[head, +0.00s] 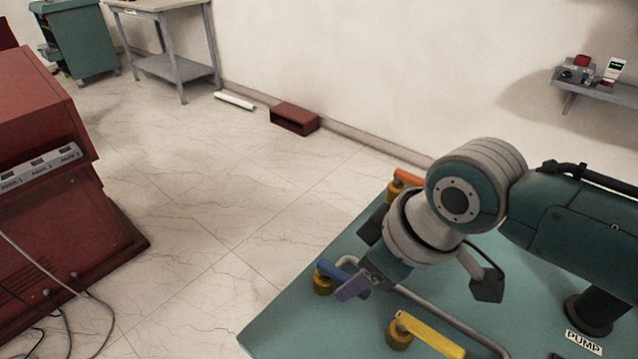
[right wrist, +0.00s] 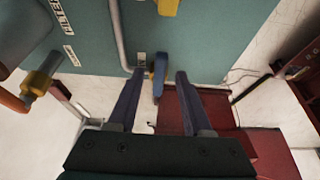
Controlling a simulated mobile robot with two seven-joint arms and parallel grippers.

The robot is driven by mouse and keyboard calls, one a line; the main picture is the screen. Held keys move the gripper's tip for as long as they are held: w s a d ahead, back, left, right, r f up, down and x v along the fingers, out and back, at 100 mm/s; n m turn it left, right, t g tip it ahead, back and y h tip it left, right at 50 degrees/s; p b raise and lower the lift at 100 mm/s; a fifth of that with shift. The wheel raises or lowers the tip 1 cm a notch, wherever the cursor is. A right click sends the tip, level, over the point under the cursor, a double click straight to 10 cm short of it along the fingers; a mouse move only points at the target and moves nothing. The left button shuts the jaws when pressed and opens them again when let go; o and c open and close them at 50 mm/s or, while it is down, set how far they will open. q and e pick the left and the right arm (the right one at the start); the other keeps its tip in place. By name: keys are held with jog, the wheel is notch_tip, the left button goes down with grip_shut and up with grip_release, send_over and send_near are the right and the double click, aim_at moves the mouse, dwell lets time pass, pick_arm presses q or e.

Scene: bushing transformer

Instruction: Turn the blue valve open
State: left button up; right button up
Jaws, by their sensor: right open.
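The blue valve (head: 341,270) is a blue lever handle on a brass-yellow body, near the left edge of the green panel (head: 300,318) in the head view. My right gripper (head: 358,285) is at this valve, and its finger partly covers the handle. In the right wrist view the blue handle (right wrist: 159,70) shows between the tips of my two fingers, which are apart. I see a gap on each side of the handle, and the jaws look open and empty. My left gripper is in neither view.
A yellow-handled valve (head: 430,334) and an orange-handled valve (head: 408,178) sit on the same panel. A grey pipe (head: 452,320) runs beside the blue valve. A red cabinet (head: 60,200) stands at the left, with clear tiled floor between it and the panel.

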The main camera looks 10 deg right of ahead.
jog(key=shift+w+a+f, duration=0.1)
jog(key=shift+f, duration=0.2)
grip_shut()
dwell(1.3)
